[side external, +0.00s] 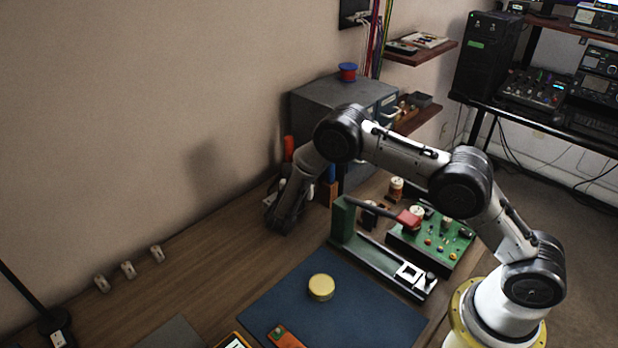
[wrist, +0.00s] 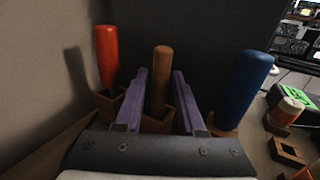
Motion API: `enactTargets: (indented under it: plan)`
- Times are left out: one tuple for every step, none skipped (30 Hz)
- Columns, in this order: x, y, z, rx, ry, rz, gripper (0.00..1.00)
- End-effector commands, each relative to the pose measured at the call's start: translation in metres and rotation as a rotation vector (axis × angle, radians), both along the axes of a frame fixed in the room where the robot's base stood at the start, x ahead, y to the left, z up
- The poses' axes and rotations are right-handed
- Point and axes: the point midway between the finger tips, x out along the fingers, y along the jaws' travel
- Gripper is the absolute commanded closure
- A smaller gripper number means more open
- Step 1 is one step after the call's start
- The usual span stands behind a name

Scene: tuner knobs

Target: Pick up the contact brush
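Three upright handles stand in small wooden holders in the wrist view: an orange-red one (wrist: 107,55), a brown one (wrist: 162,58) and a blue one (wrist: 245,88). I cannot tell for sure which is the contact brush; no bristles show. My gripper (wrist: 160,74) is open, its two purple fingers on either side of the brown handle with gaps, not closed on it. In the side external view my gripper (side external: 284,212) is low by the wall, beside the grey cabinet. The orange-red handle (side external: 289,147) and blue handle (side external: 331,172) show there; the brown one is hidden.
The grey cabinet (side external: 335,92) stands close behind the handles. A green-framed press-like device (side external: 343,220) and a green circuit board (side external: 432,240) are to the right. A blue mat (side external: 335,315) with a yellow round tin (side external: 321,287) lies in front.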

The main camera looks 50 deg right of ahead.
Motion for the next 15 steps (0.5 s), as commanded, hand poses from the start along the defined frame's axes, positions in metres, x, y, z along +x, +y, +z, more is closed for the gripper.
enactTargets:
  plan:
    - [0.0,0.0002,0.0,0.0,0.0,0.0,0.62]
    - [-0.0001,0.0003,0.0,0.0,0.0,0.0,0.62]
    - [-0.0001,0.0003,0.0,0.0,0.0,0.0,0.69]
    - [-0.0002,0.0004,0.0,0.0,0.0,0.0,0.75]
    - [-0.0002,0.0004,0.0,0.0,0.0,0.0,0.8]
    - [-0.0002,0.0004,0.0,0.0,0.0,0.0,0.87]
    - [-0.0002,0.0004,0.0,0.0,0.0,0.0,0.93]
    - [-0.0002,0.0004,0.0,0.0,0.0,0.0,0.98]
    - [-0.0002,0.0004,0.0,0.0,0.0,0.0,1.0]
    - [-0.0003,0.0005,0.0,0.0,0.0,0.0,1.0]
    - [-0.0003,0.0005,0.0,0.0,0.0,0.0,1.0]
    - [-0.0003,0.0005,0.0,0.0,0.0,0.0,1.0]
    - [-0.0004,0.0005,0.0,0.0,0.0,0.0,1.0]
    - [-0.0003,0.0005,0.0001,0.0,0.0,0.0,1.0]
    - [-0.0003,0.0005,0.0002,0.0,0.0,0.0,1.0]
